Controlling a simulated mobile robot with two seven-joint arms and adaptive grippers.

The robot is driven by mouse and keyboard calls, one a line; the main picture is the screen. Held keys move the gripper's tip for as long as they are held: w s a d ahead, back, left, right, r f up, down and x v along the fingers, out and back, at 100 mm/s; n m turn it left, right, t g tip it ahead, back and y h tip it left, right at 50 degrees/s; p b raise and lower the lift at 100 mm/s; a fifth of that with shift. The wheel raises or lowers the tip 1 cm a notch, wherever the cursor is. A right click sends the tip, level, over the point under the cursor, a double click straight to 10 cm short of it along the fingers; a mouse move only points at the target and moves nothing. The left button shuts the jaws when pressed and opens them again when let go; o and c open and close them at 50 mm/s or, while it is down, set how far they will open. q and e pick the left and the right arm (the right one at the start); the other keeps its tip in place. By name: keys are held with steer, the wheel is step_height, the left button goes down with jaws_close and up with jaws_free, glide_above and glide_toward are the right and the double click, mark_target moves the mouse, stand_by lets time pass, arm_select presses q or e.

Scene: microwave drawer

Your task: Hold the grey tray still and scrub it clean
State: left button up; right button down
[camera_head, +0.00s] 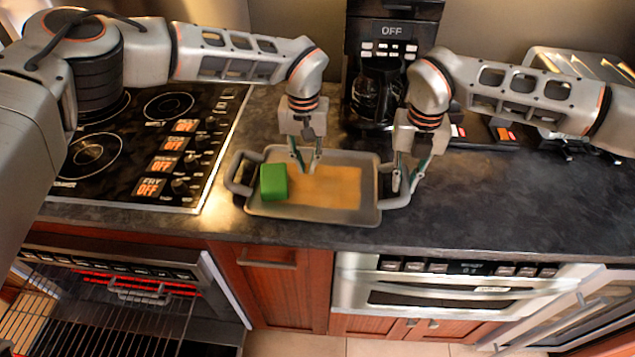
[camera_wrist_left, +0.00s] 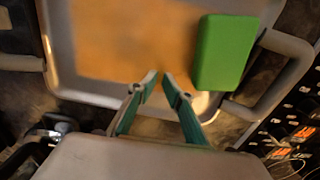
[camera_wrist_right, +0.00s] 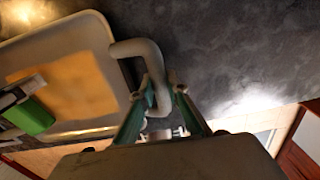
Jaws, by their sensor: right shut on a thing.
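The grey tray (camera_head: 270,211) lies on the dark counter, with a handle at each end. An orange-brown stain (camera_head: 335,188) covers much of its floor. A green block-shaped sponge (camera_head: 273,182) rests at the tray's left end; it also shows in the left wrist view (camera_wrist_left: 225,52). My left gripper (camera_head: 306,168) is over the tray, right of the sponge and apart from it. Its fingertips are close together with a narrow empty gap (camera_wrist_left: 159,78). My right gripper (camera_head: 405,188) is shut on the tray's right handle, which shows between its fingers in the right wrist view (camera_wrist_right: 157,92).
A black stovetop (camera_head: 130,150) with knobs is left of the tray. A coffee maker (camera_head: 385,80) stands behind it and a toaster (camera_head: 570,75) at the back right. An open oven (camera_head: 110,290) is below left. The counter right of the tray is clear.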

mark_target(285, 162)
arm_select(q)
steer(key=shift+s+a+f, duration=0.15)
steer(key=shift+s+a, duration=0.05)
steer(key=shift+a, duration=0.1)
steer(key=shift+w+r, duration=0.15)
steer(key=shift+r, duration=0.45)
steer(key=shift+d, duration=0.1)
jaws_close()
steer(key=shift+f, duration=0.55)
stand_by(0.5)
steer(key=shift+w+a+f, duration=0.1)
steer(key=shift+a, duration=1.15)
steer(key=shift+w+a, duration=0.1)
steer(key=shift+a, duration=1.1)
